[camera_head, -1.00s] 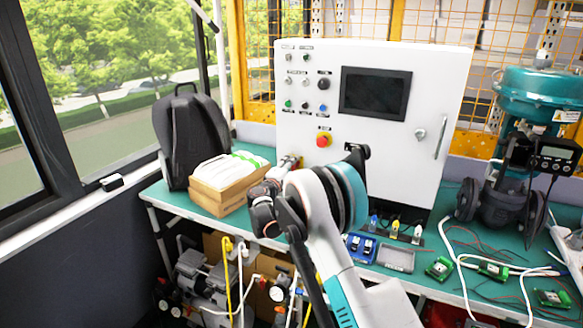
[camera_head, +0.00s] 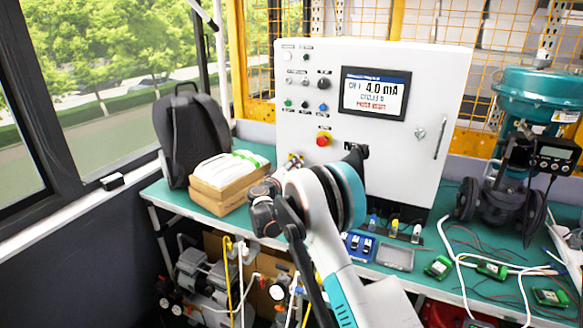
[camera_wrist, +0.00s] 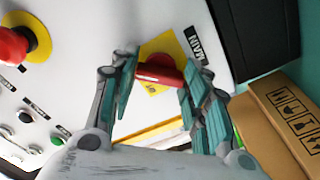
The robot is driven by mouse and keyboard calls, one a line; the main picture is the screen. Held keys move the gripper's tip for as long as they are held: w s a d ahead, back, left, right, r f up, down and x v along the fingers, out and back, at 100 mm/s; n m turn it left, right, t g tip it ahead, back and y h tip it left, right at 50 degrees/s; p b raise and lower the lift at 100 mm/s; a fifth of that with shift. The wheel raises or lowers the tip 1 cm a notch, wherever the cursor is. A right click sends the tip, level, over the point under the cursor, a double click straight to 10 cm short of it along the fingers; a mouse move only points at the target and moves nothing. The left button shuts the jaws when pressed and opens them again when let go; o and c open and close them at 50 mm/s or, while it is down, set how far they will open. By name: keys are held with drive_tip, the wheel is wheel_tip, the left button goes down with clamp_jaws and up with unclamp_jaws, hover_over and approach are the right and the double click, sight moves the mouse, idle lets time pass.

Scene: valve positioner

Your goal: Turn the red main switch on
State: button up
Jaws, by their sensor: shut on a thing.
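The red main switch (camera_wrist: 160,68) sits on a yellow plate beside a "MAIN" label in the wrist view. My gripper (camera_wrist: 164,76) has its teal-padded fingers on either side of the red handle and is shut on it. The handle lies crosswise between the fingers.
A red emergency stop (camera_head: 323,139) on a yellow disc sits just above the switch area. A cardboard box (camera_head: 225,193) and a black backpack (camera_head: 190,135) stand left on the green bench. A teal valve (camera_head: 535,92) stands right.

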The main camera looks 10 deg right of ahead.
drive_tip(key=shift+f+m, duration=0.1)
drive_tip(key=shift+m, duration=0.2)
drive_tip(key=o, duration=1.1)
drive_tip(key=shift+c, duration=0.2)
drive_tip(key=v, duration=1.2)
drive_tip(key=shift+d, duration=0.1)
